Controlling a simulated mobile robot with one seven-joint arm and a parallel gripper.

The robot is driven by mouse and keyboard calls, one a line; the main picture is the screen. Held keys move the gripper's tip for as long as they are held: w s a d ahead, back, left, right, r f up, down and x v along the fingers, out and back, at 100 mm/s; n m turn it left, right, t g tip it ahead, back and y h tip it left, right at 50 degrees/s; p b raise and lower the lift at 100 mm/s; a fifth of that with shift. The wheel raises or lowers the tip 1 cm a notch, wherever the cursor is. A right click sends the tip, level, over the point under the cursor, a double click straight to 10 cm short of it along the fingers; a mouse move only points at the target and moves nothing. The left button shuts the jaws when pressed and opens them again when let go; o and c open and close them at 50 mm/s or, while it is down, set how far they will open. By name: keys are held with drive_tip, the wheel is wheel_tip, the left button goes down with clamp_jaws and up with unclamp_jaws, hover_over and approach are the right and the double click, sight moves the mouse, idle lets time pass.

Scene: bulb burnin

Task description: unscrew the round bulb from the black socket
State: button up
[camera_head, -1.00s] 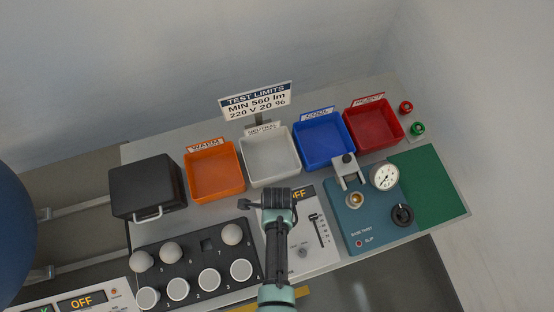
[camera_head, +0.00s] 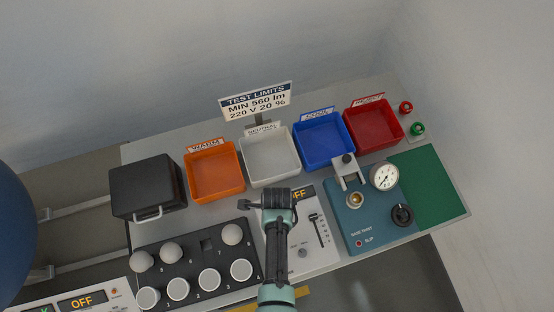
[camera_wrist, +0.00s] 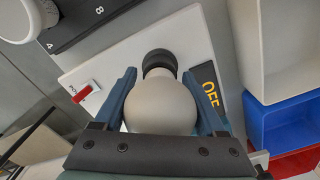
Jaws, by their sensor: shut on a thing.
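The round bulb (camera_wrist: 160,103) is a matte pale globe between the two blue fingers of my gripper (camera_wrist: 165,100) in the wrist view. My gripper is shut on it. The black socket (camera_wrist: 158,62) is a dark ribbed collar directly beyond the globe, at its far end. The bulb's base is not visible; the globe and collar look in line and touching, but I cannot tell how far the base is in. In the head view my gripper (camera_head: 277,197) is over the white panel (camera_head: 310,255), and it hides the bulb there.
A black rack (camera_head: 190,258) with several white bulbs is left of my gripper. Orange (camera_head: 215,195), white (camera_head: 270,178), blue (camera_head: 324,165) and red (camera_head: 374,145) bins stand behind. A blue tester (camera_head: 370,235) with a gauge is at right. The green mat (camera_head: 430,185) is clear.

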drive_tip(key=n, duration=0.5)
drive_tip(key=shift+n+p, duration=0.35)
drive_tip(key=shift+n, duration=0.05)
drive_tip(key=n, duration=0.5)
drive_tip(key=shift+r, duration=0.1)
drive_tip(key=n+p, duration=0.1)
drive_tip(key=n, duration=0.5)
drive_tip(key=shift+n, duration=0.3)
drive_tip(key=n, duration=0.5)
drive_tip(key=shift+n, duration=0.3)
drive_tip(key=o, duration=1.2)
drive_tip(key=shift+o, duration=0.2)
